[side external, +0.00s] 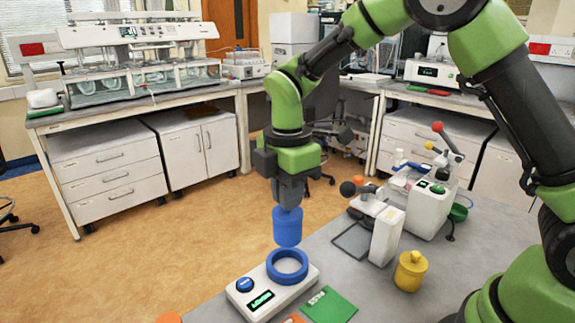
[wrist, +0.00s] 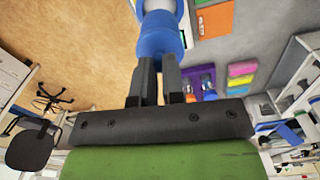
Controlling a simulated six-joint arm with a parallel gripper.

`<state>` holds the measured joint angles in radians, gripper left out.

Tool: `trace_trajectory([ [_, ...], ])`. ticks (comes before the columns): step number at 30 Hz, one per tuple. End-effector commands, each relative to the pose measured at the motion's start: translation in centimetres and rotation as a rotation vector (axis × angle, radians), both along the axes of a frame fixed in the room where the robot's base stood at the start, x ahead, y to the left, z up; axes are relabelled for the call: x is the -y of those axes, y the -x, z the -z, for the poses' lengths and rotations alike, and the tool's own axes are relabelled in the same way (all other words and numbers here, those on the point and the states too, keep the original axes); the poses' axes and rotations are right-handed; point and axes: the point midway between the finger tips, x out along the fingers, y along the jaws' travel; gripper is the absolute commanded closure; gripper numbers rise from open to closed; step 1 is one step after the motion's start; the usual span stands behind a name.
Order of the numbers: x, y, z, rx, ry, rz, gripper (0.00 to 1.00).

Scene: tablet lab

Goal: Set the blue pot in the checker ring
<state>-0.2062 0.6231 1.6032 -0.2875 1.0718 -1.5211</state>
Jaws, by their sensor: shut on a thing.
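The blue pot (side external: 287,228) hangs upright below my gripper (side external: 289,200), which is shut on its top. In the wrist view the pot (wrist: 158,38) sits between the fingertips of my gripper (wrist: 160,68). The checker is a white box (side external: 262,302) with a blue button and a lit green display. Its blue ring (side external: 288,278) is on its right part. In the side view the pot is over the ring, its bottom close to the ring's far edge; I cannot tell the exact gap.
A green card (side external: 329,305) lies right of the checker. A yellow pot (side external: 410,271) and a white upright box (side external: 386,236) stand farther right on the grey table (side external: 355,275). A white instrument (side external: 431,207) stands behind them. The air around the pot looks clear.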

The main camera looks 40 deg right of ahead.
Motion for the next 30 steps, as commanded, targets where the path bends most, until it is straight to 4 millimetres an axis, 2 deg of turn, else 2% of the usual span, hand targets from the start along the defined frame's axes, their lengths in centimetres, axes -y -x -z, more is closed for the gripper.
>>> trace_trajectory([
  [18,0.0,0.0,5.3,-0.001,0.001,0.000,1.00],
  [30,0.0,0.0,6.4,0.001,0.000,0.001,1.00],
])
